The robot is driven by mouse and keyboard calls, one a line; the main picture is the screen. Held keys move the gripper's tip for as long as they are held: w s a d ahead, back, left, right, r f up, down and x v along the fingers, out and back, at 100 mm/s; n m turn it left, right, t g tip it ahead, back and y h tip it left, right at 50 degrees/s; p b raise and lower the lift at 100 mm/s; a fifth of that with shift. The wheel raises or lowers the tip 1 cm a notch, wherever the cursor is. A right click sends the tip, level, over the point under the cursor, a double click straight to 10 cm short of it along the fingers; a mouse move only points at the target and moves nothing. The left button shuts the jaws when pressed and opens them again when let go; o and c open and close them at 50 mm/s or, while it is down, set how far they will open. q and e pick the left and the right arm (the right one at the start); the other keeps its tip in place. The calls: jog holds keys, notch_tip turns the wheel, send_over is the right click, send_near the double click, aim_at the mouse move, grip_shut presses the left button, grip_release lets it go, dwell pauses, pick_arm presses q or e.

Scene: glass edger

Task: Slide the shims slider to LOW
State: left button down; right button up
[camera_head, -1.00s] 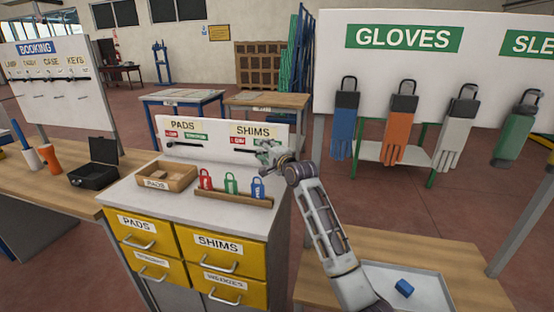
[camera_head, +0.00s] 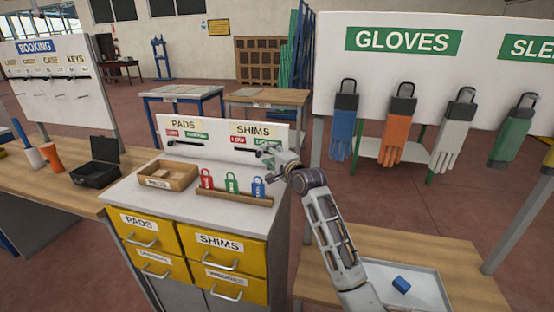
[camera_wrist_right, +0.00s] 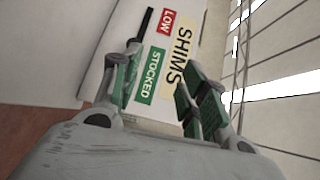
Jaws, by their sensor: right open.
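The SHIMS sign (camera_head: 253,130) is on the white upright panel behind the cabinet, with a red LOW label at left and a green STOCKED label at right. Below the labels runs a dark slider slot (camera_head: 243,151); it also shows as a black bar (camera_wrist_right: 146,30) in the right wrist view. The slider's knob cannot be made out; my gripper covers the STOCKED end. My right gripper (camera_head: 269,156) is open in front of that end. In the wrist view its two green-padded fingers (camera_wrist_right: 160,66) straddle the STOCKED label (camera_wrist_right: 151,73). LOW (camera_wrist_right: 168,21) lies beyond the fingertips.
The PADS slider (camera_head: 186,144) is on the same panel to the left. On the cabinet top stand a wooden tray (camera_head: 167,175) and a rack (camera_head: 234,197) with red, green and blue padlock-shaped tags just below my gripper. Yellow drawers (camera_head: 219,242) are below.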

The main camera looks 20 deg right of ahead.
pick_arm(q)
jog(key=shift+s+d+r+p, duration=0.2)
jog(key=shift+d+r+p, duration=0.3)
jog(key=shift+d, duration=0.05)
jog(key=shift+s+d+r+p, duration=0.15)
jog(key=shift+d+r+p, duration=0.3)
jog(key=shift+d, duration=0.1)
pick_arm(e)
jog(key=shift+v, duration=2.25)
pick_arm(q)
jog(key=shift+d, duration=0.15)
pick_arm(e)
jog(key=shift+f, duration=0.15)
pick_arm(q)
jog(key=shift+s+r, duration=0.1)
jog(key=shift+r, duration=0.05)
jog(key=shift+r+p, duration=0.35)
jog(key=shift+p, duration=0.15)
jog(key=shift+d, duration=0.1)
pick_arm(e)
jog(key=shift+d, duration=0.1)
